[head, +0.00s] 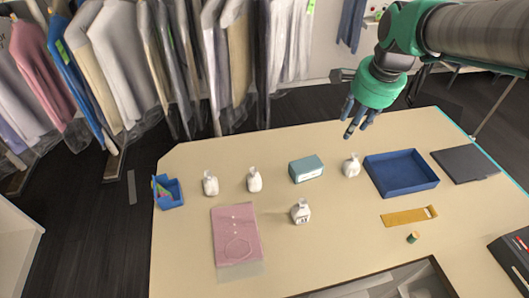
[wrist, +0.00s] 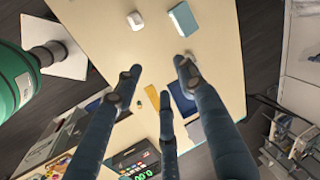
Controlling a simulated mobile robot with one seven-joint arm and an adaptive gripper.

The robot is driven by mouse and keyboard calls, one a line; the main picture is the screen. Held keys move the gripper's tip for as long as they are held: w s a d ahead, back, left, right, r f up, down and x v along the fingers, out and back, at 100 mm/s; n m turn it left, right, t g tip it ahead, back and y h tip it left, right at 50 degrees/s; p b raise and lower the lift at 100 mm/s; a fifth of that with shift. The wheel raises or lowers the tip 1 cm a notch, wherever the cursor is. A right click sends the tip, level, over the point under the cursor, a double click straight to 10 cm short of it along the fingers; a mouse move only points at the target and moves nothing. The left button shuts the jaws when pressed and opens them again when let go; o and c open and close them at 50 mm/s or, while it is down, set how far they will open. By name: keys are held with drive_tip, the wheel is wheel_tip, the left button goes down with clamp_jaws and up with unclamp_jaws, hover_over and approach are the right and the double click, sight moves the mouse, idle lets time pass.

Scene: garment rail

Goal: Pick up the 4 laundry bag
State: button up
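Several small white laundry bags with tied tops stand upright on the table in the head view. The front one (head: 301,213) has dark marks on its face, too small to read surely. Others stand at the left (head: 210,184), left of centre (head: 254,181) and beside the blue tray (head: 351,167); I see no readable number on these. In the wrist view, one white bag (wrist: 135,20) is near the top and another is partly behind a fingertip. My gripper (head: 354,118) is above the table's far edge, its dark fingers spread and empty; they also show in the wrist view (wrist: 160,76).
The table (head: 180,250) also holds a teal box (head: 306,169), a blue tray (head: 400,173), a small blue bin (head: 168,192), a folded pink garment (head: 237,235), a yellow strip (head: 409,216) and a dark folded item (head: 465,164). Garments hang behind. The front middle is fairly clear.

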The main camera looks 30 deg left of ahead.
drive_tip(key=w+a+f+m+g, duration=0.1)
drive_tip(key=a+f, duration=0.2)
drive_tip(key=a, duration=0.4)
drive_tip(key=w+a+f, duration=0.1)
drive_tip(key=a+f, duration=0.2)
drive_tip(key=a, duration=0.5)
drive_tip(key=m+g, duration=0.2)
drive_tip(key=m, duration=0.3)
hover_over(208, 174)
drive_tip(key=d, duration=0.1)
wheel_tip(208, 174, down, 26)
drive_tip(key=shift+w+h, duration=0.3)
drive_tip(key=shift+h, duration=0.1)
drive_tip(key=f, duration=0.5)
drive_tip(key=f+p, duration=0.1)
drive_tip(key=f, duration=0.2)
drive_tip(key=shift+s+a+f, duration=0.2)
drive_tip(key=shift+s+a, duration=0.1)
drive_tip(key=shift+a, duration=0.1)
drive_tip(key=shift+f, duration=0.2)
